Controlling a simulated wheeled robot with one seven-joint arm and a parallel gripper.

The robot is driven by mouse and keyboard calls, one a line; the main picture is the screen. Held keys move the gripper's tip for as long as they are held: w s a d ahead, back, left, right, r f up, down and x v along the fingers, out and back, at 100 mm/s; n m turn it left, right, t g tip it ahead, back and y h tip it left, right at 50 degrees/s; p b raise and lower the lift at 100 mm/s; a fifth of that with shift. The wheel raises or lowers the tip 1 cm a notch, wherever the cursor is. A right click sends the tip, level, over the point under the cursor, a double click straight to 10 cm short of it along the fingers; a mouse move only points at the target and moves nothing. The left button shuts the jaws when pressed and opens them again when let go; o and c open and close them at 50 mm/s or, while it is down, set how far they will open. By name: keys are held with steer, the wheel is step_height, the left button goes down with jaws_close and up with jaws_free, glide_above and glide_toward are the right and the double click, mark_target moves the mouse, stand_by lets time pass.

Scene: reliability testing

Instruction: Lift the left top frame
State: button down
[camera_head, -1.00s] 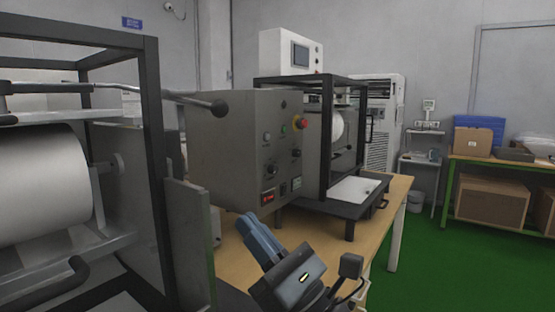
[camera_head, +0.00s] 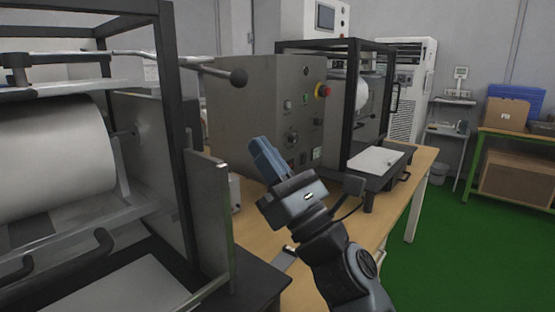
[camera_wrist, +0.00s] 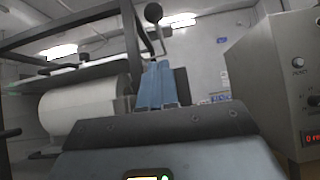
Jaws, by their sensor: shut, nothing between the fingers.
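The left machine has a black top frame (camera_head: 178,120) of square bars around a large white roller (camera_head: 50,155). A metal bar with a dark ball knob (camera_head: 238,77) sticks out to the right through the frame. My gripper (camera_head: 257,148) is shut and empty, pointing up in front of the grey control box, right of the frame and below the knob. It touches neither as far as I can tell. In the wrist view, the blue fingers (camera_wrist: 157,85) are together, with the knob (camera_wrist: 153,13) above them and the frame (camera_wrist: 130,40) to the left.
The grey control box (camera_head: 240,110) with buttons and a red knob stands close behind my gripper. A second framed machine (camera_head: 345,110) is behind it on the wooden table (camera_head: 395,215). A bench (camera_head: 520,140) with boxes stands far right. Green floor there is open.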

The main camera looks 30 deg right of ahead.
steer(key=w+r+p, duration=0.3)
steer(key=r+p, duration=0.1)
steer(key=r, duration=0.2)
steer(key=shift+a+r, duration=0.35)
steer(key=shift+a, duration=0.05)
steer(key=shift+w, duration=0.1)
